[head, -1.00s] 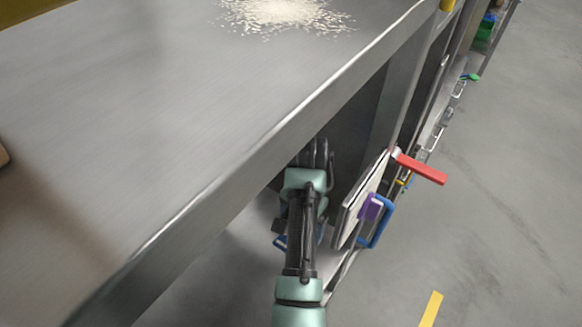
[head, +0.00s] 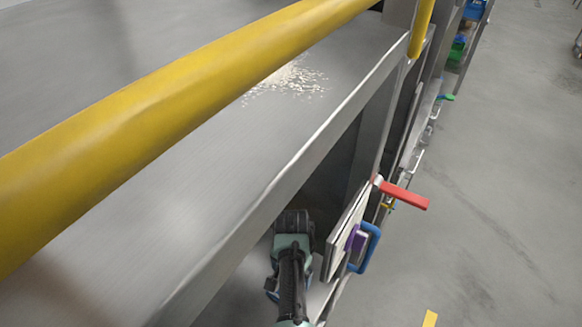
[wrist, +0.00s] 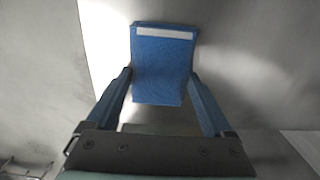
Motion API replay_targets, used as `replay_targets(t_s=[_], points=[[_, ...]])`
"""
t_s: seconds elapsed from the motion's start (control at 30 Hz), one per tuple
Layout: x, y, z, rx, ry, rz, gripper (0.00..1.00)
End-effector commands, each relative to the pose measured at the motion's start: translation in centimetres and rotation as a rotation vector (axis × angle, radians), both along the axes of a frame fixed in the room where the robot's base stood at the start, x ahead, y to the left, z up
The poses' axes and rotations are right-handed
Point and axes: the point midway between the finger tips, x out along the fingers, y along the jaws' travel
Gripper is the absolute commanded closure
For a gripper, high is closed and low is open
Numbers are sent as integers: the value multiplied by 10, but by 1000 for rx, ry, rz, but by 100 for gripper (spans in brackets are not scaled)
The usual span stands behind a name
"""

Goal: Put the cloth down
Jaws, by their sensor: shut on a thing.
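The blue cloth (wrist: 164,62) has a white stripe along its far edge and shows in the wrist view. My gripper (wrist: 160,76) is shut on it, one blue finger at each side. A grey surface shows around the cloth; I cannot tell whether the cloth touches it. In the head view my arm reaches into the open space under the steel counter (head: 200,215). The cloth cannot be made out there.
Spilled rice (head: 287,82) lies on the counter. A yellow rail (head: 170,115) crosses the view above it. Right of my arm is a pale panel (head: 342,238) with a red handle (head: 402,195) and a blue handle (head: 367,250).

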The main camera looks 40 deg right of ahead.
Motion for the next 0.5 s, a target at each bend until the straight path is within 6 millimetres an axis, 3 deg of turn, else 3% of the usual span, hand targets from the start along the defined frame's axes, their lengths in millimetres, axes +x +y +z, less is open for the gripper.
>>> replay_targets(t_s=[0.17,0.2,0.23,0.5], points=[[0,0,-5,0,0,1,58],[0,0,-3,0,0,1,7],[0,0,-3,0,0,1,1],[0,0,-1,0,0,1,0]])
